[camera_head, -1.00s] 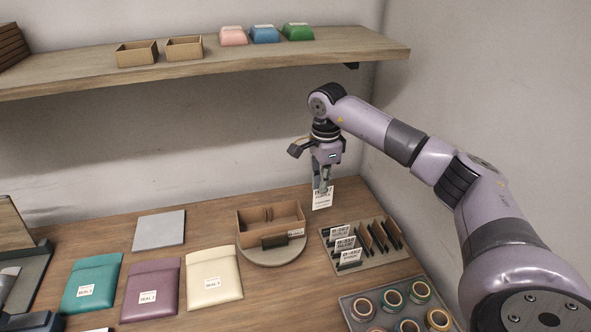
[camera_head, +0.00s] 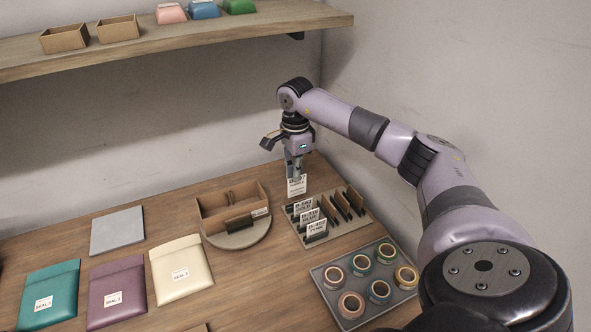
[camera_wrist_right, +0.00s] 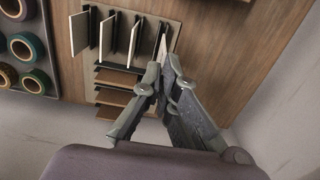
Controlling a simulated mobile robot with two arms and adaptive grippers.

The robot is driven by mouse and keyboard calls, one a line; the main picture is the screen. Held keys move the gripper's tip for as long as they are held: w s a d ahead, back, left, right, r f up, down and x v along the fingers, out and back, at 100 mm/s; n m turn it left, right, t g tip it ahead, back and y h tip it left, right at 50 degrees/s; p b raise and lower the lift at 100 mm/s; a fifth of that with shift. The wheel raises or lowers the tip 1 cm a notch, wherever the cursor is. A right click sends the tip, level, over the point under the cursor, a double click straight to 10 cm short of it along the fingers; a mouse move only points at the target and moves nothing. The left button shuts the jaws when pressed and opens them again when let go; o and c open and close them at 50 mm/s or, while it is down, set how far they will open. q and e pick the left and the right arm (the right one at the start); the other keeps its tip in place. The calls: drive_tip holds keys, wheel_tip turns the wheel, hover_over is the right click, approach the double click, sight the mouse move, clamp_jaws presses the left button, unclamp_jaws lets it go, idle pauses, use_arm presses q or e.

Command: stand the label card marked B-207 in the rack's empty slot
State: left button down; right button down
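My right gripper (camera_head: 295,166) is shut on a white label card (camera_head: 297,185), held upright with its print facing the head camera. The print is too small to read surely. The slotted rack (camera_head: 342,231) stands on the table just below and in front of it. The card's lower edge is close to the rack's back left corner; I cannot tell whether it touches. Three white cards stand in the rack's left row, the front one (camera_head: 316,228) nearest. In the right wrist view the fingertips (camera_wrist_right: 166,70) pinch the card (camera_wrist_right: 160,44), seen nearly edge-on, in line with the standing cards. My left gripper is out of view.
Brown cards (camera_head: 356,199) stand in the rack's right row. A tray (camera_head: 330,292) of tape rolls lies in front. An open box (camera_head: 215,207) on a round turntable (camera_head: 238,240) is left of the rack. The shelf (camera_head: 200,48) overhangs behind.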

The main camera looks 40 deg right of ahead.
drive_tip(key=shift+f+b, duration=1.2)
drive_tip(key=shift+f, duration=0.95)
drive_tip(key=c, duration=1.7)
unclamp_jaws()
wheel_tip(320, 180, up, 12)
drive_tip(key=shift+r, duration=0.1)
